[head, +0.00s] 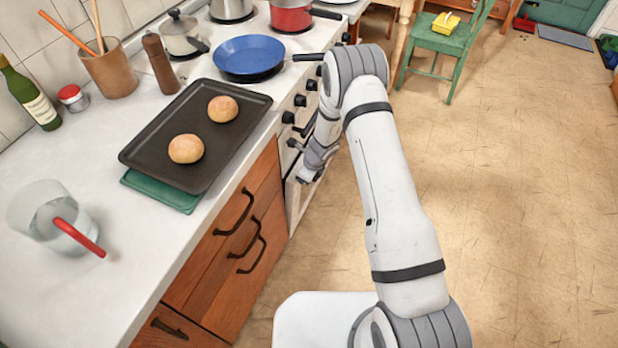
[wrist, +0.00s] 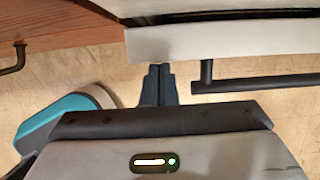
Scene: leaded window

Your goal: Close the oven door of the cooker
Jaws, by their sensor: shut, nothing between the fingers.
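The white cooker (head: 297,100) stands beyond the wooden drawers, its oven front (head: 294,196) largely hidden by my arm in the head view. In the wrist view the oven door (wrist: 225,43) shows as a white edge with a dark bar handle (wrist: 260,84) on its face. A dark strip runs behind that edge; how far the door stands open I cannot tell. My gripper (wrist: 157,72) is shut and empty. Its fingertips are close to the door's face, left of the handle post; I cannot tell whether they touch. It also shows in the head view (head: 305,176).
Wooden drawers (head: 236,255) with dark handles adjoin the cooker on the near side. On the counter are a baking tray (head: 160,130) with two buns and a glass (head: 45,215). A blue pan (head: 248,55) sits on the hob, its handle reaching toward my arm. The floor (head: 520,200) at right is clear.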

